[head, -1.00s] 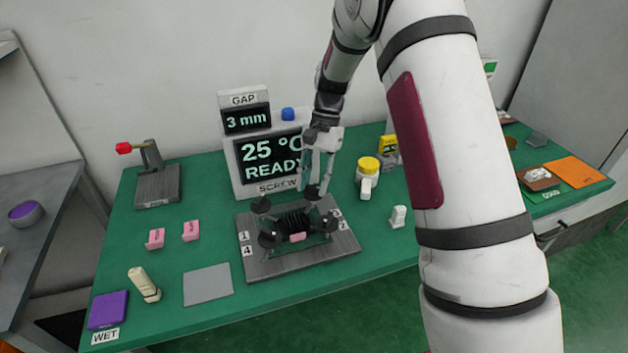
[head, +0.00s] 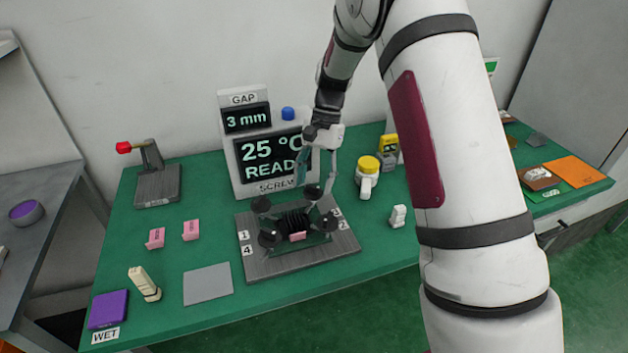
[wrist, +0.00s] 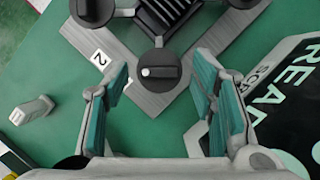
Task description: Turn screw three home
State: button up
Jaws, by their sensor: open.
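A grey fixture plate (head: 290,262) on the green table carries black round knobs at its corners around a black ribbed block (head: 292,222). Labels 1 and 4 are on the left, others on the right. The back-right knob (head: 312,191) shows in the wrist view (wrist: 158,70) near label 2 (wrist: 99,57), with a white mark on its top. The front-right knob (head: 328,222) is partly cut off in the wrist view (wrist: 92,10). My gripper (head: 317,182) is open and empty above the back-right knob. Its fingers (wrist: 164,95) are wide apart and touch nothing.
A display (head: 268,160) behind the fixture reads 3 mm gap, 25 °C and READY. Pink blocks (head: 190,231) and a grey mat (head: 208,284) lie left. Table between is clear.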

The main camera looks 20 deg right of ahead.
jog(key=v, duration=1.1)
jog(key=shift+r, duration=0.25)
jog(key=s+a+r+n+t+h+p, duration=0.2)
jog(key=s+r+n+t, duration=0.15)
jog(key=s+r, duration=1.2)
jog(key=s+a+f+n+t+h+p, duration=0.1)
jog(key=s+n+t, duration=0.3)
jog(key=s, duration=1.6)
jog(key=shift+s+f+n+p, duration=0.3)
jog(key=shift+f+n+p, duration=0.45)
jog(key=shift+n, duration=0.1)
